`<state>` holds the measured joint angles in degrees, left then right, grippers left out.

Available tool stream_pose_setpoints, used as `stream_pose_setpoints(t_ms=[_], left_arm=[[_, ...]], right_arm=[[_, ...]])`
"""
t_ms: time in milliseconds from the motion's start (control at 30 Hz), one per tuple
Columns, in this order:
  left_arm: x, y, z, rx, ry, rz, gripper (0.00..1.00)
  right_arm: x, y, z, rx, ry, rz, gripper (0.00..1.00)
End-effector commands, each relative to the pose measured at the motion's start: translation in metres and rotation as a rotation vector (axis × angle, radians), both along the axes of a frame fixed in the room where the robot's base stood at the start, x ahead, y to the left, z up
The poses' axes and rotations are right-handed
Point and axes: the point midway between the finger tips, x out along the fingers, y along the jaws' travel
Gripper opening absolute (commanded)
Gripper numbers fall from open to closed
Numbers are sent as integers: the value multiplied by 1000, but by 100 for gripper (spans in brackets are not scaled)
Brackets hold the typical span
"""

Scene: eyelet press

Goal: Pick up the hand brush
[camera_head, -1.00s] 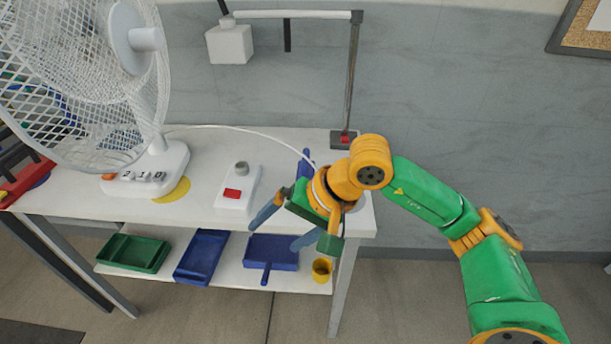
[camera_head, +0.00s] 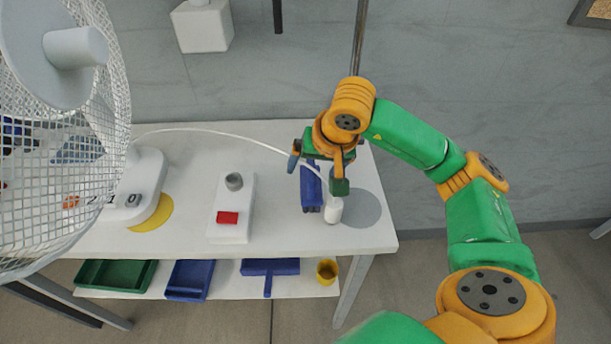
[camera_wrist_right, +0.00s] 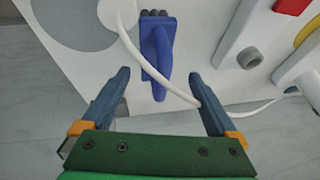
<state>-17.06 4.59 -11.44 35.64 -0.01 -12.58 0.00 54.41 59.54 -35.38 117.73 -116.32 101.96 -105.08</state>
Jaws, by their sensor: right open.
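The hand brush is blue and lies on the white table's right part, in the head view (camera_head: 311,190). In the right wrist view the brush (camera_wrist_right: 158,50) shows its handle towards me and dark bristles at the far end. My right gripper (camera_head: 315,172) is open above the table at the brush's far end in the head view, partly hiding it. In the right wrist view the open fingers (camera_wrist_right: 159,76) stand either side of the line of the handle, with nothing between them gripped. My left gripper is not in view.
A white cylinder (camera_head: 333,211) on the cable stands by a grey disc (camera_head: 368,208), right of the brush. A white box with a red button (camera_head: 228,218) stands left. A fan (camera_head: 60,130) fills the left. A blue dustpan (camera_head: 270,267) and yellow cup (camera_head: 327,271) are on the shelf.

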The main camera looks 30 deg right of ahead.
Motion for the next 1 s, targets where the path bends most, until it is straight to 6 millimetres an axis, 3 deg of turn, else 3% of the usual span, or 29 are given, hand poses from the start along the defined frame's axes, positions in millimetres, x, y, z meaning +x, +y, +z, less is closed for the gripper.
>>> stream_pose_setpoints(t_ms=[200,467,800,833,1000], left_arm=[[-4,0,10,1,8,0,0],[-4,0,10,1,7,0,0],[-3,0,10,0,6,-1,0],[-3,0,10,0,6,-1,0],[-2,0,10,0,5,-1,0]], right_arm=[[16,-9,-35,2,4,-1,94],[20,-10,-42,-1,-1,0,94],[20,-10,-42,0,-1,-1,5],[20,-10,-42,0,-1,-1,0],[20,-10,-42,0,-1,-1,0]])
